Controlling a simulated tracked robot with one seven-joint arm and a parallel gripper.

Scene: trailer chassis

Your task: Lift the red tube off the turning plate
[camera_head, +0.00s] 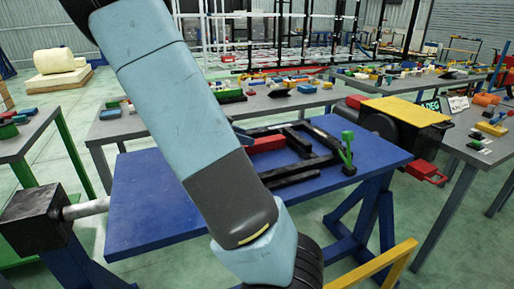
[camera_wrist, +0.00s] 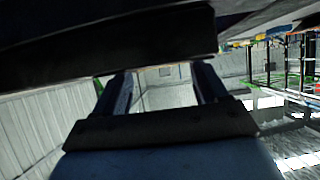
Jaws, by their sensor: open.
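The turning plate (camera_head: 150,200) is a flat blue tabletop in the middle of the head view. A black frame (camera_head: 318,166) lies on it. A red piece, seemingly the red tube (camera_head: 267,144), shows at the frame's left side; my arm hides part of it. My arm crosses in front of the plate, and my gripper cannot be made out in the head view. In the wrist view my gripper (camera_wrist: 163,82) has its two dark fingers apart, with nothing seen between them. A large dark surface lies across the top of that view; I cannot tell what it is.
A black drive unit with a yellow top (camera_head: 408,109) and a red handle (camera_head: 427,173) stand right of the plate. A black bearing block (camera_head: 42,215) is at left. A green clamp-like part (camera_head: 347,148) rises at the frame's right end. Grey tables with small parts stand behind.

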